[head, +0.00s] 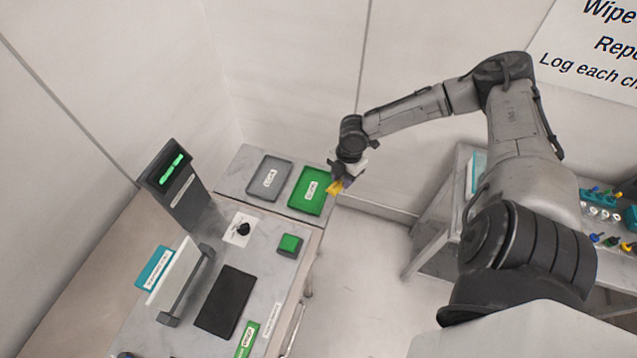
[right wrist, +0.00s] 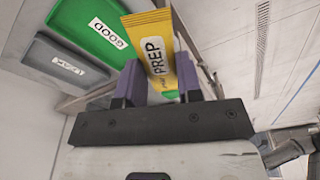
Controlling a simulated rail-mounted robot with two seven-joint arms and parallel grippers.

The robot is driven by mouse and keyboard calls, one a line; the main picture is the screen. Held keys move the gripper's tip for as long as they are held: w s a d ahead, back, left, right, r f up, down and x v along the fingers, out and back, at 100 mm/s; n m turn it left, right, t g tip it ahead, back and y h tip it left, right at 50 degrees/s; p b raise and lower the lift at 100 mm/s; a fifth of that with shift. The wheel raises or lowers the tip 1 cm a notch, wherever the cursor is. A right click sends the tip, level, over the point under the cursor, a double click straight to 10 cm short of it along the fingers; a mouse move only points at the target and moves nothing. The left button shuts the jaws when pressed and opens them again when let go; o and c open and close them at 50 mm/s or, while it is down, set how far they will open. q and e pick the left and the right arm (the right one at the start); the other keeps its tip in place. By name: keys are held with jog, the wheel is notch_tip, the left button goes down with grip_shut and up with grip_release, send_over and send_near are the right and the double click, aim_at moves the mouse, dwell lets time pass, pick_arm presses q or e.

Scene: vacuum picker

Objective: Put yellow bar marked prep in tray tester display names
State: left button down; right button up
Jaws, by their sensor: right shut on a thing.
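My right gripper (head: 337,180) is shut on a yellow bar (head: 334,187) at the right edge of the green tray. In the right wrist view the bar (right wrist: 158,28) is marked PREP and stands between my right gripper's purple fingers (right wrist: 158,82). The green tray (head: 303,205) is labelled GOOD in the wrist view (right wrist: 75,14). Left of it is a grey tray (head: 258,192), labelled LEAK; it also shows in the wrist view (right wrist: 55,90). The tester display (head: 172,168) is lit green; its word is too small to read surely. My left gripper is out of view.
On the bench stand a green button box (head: 289,245), a small black knob on a white plate (head: 243,229), a black pad (head: 224,300) and a white panel in a grey holder (head: 178,272). A side table (head: 440,225) with small coloured items stands right. Open floor lies between.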

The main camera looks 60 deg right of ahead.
jog(key=b, duration=0.1)
send_over(311, 191)
jog(key=f, duration=0.3)
jog(key=s+f, duration=0.1)
jog(key=f, duration=0.1)
jog(key=shift+d+f, duration=0.25)
jog(key=shift+w+f, duration=0.2)
jog(key=shift+w, duration=0.25)
jog(key=shift+f, duration=0.35)
notch_tip(311, 191, down, 3)
jog(key=shift+f+b, duration=0.1)
jog(key=shift+b, duration=0.35)
jog(key=shift+f, duration=0.1)
jog(key=shift+f, duration=0.15)
jog(key=o, duration=0.9)
